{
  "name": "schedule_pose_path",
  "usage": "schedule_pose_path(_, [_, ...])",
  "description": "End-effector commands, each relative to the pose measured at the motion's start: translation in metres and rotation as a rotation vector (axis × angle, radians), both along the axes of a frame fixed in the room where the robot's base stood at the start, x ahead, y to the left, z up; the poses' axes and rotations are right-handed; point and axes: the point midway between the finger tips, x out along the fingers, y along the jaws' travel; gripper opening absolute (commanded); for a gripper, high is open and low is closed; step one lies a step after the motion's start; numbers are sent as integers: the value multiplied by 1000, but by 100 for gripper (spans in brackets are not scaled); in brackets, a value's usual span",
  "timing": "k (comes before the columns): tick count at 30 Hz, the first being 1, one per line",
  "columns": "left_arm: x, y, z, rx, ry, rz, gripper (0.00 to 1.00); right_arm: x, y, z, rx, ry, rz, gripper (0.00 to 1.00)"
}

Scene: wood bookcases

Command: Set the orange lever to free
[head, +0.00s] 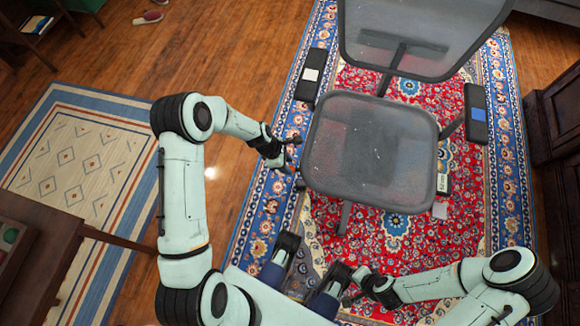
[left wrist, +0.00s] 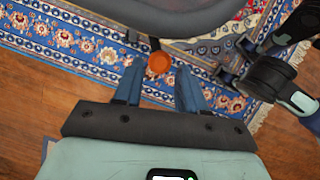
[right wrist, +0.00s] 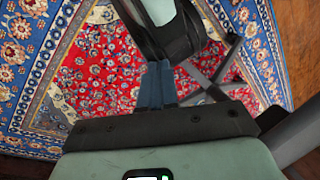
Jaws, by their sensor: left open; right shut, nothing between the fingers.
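The orange lever (left wrist: 158,62) shows a round orange end on a dark stem under the seat edge in the left wrist view. I cannot pick it out in the head view. It belongs to the grey mesh office chair (head: 370,140). My left gripper (head: 290,153) is open at the left edge of the seat. In the left wrist view its blue fingers (left wrist: 159,82) stand on either side of the lever's line, with the orange end near the fingertips; I cannot tell whether they touch. My right gripper (head: 353,288) is shut and empty in front of the chair, low over the rug.
The chair has a left armrest (head: 311,75) and a right armrest (head: 476,113). It stands on a red and blue patterned rug (head: 400,225). A dark cabinet (head: 555,125) is at the right, a wooden table (head: 40,250) at the lower left. Wood floor lies open left of the rug.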

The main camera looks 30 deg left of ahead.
Motion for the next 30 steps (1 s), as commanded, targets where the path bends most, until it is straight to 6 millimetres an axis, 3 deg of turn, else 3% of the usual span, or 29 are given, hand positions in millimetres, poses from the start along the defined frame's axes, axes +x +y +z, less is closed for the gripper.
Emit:
schedule_pose_path(6, [4, -8, -23, 0, 0, -1, 41, 9, -4, -8, -11, -25, -11, 0])
schedule_pose_path(17, [5, -10, -26, 0, 0, -1, 41, 11, -5, -8, -13, -30, -12, 0])
schedule_pose_path(21, [5, -10, -26, 0, 0, -1, 0, 11, -5, -8, -13, -29, -12, 0])
schedule_pose_path(30, [7, -8, -26, 1, -1, -27, 0, 13, -6, -10, -16, -34, -14, 0])
